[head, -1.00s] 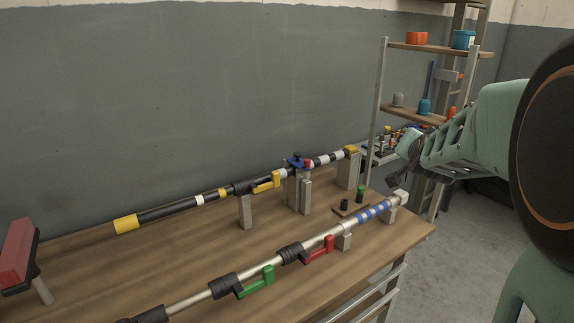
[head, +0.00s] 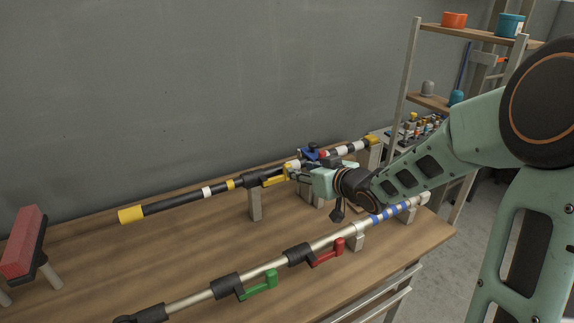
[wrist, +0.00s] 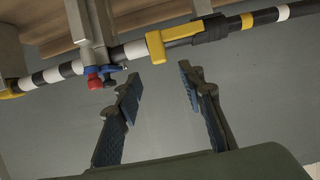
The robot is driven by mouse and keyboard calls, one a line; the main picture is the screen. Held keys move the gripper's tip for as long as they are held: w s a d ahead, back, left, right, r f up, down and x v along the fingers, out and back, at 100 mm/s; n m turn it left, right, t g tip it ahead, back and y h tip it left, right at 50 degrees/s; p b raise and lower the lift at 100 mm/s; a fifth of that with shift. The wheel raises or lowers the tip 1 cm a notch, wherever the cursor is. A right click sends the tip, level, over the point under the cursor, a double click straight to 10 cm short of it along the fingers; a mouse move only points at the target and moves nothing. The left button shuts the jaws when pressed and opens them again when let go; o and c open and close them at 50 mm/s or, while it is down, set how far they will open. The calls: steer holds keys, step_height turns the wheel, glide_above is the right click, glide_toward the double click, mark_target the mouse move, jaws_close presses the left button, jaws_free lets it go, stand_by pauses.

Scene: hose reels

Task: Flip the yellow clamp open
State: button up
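The yellow clamp (head: 275,176) is an L-shaped lever beside a black collar on the rear dark pole, lying along the pole. In the wrist view, the yellow clamp (wrist: 172,38) is above my gripper (wrist: 160,77), whose two fingers are apart with nothing between them. The clamp's bent end lies roughly in line with the gap between the fingertips, not visibly between them. In the head view, my gripper (head: 303,174) is just right of the clamp, and its hand hides part of the pole and its supports.
A front pole (head: 185,302) carries a green clamp (head: 262,284) and a red clamp (head: 328,254). A blue and red fitting (wrist: 100,77) sits on the rear pole near my left finger. A red brush-like block (head: 22,242) is at far left. The table's middle is bare.

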mark_target(288, 164)
steer(key=x, duration=0.9)
steer(key=shift+w+a+f, duration=0.1)
steer(key=shift+w+f, duration=0.05)
steer(key=shift+w, duration=0.05)
steer(key=shift+c, duration=0.6)
jaws_close()
